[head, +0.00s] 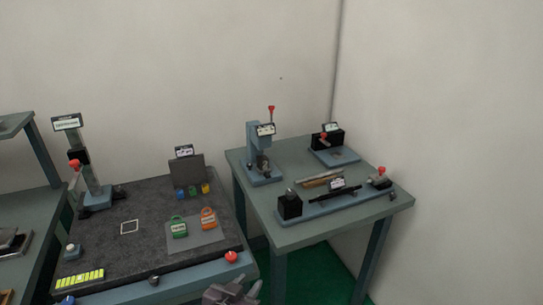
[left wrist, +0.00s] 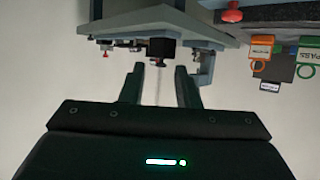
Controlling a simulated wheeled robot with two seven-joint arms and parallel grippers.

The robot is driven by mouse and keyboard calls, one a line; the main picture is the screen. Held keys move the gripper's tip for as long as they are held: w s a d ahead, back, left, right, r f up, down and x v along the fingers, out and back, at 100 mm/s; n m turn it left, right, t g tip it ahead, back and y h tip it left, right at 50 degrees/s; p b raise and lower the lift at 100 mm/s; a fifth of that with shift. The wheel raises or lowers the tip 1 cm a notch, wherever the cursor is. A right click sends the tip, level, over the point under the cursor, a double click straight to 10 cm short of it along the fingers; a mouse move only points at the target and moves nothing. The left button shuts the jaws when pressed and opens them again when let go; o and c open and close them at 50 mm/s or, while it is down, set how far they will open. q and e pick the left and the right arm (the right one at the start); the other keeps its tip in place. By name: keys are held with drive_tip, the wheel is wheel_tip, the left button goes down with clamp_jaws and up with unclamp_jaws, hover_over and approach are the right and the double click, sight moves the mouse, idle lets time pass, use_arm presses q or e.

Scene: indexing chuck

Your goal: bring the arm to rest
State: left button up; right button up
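My left gripper (head: 232,292) shows at the bottom edge of the head view, in front of the gap between the two tables and partly cut off. In the left wrist view its two dark fingers (left wrist: 158,72) stand apart with nothing between them, so it is open and empty. That view looks upside down toward the right-hand table, which is well beyond the fingertips. My right gripper is in neither view.
The right table (head: 260,216) bears a blue long-bed fixture (head: 325,207), a red-handled press (head: 262,155) and a black-block fixture (head: 328,139). The dark-topped left table (head: 120,258) bears a stand (head: 90,180), a green tag (head: 178,228) and an orange tag (head: 208,218).

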use_arm(q)
drive_tip(key=s+a+f+g+y, duration=0.1)
drive_tip(key=s+a+f+g, duration=0.2)
drive_tip(key=f, duration=0.8)
drive_tip(key=s+a+f+n+g+y, duration=0.1)
drive_tip(key=s+a+f+y, duration=0.3)
drive_tip(key=f, duration=0.7)
drive_tip(key=s+a+f+g+h, duration=0.15)
drive_tip(key=a+f, duration=0.35)
drive_tip(key=f, duration=0.6)
drive_tip(key=s+a+f+g, duration=0.1)
drive_tip(key=s+f+g, duration=0.1)
drive_tip(key=s+f, duration=0.4)
drive_tip(key=s+a+f+g+y, duration=0.1)
drive_tip(key=s+f, duration=0.5)
drive_tip(key=s, duration=0.8)
drive_tip(key=s+a+f+n+g+b, duration=0.1)
drive_tip(key=s+a+f+g, duration=0.2)
drive_tip(key=s+f, duration=0.3)
drive_tip(key=s, duration=0.5)
drive_tip(key=shift+a, duration=0.15)
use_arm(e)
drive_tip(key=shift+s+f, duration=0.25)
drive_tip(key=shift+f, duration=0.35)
use_arm(q)
drive_tip(key=shift+w+y, duration=0.1)
drive_tip(key=shift+y, duration=0.15)
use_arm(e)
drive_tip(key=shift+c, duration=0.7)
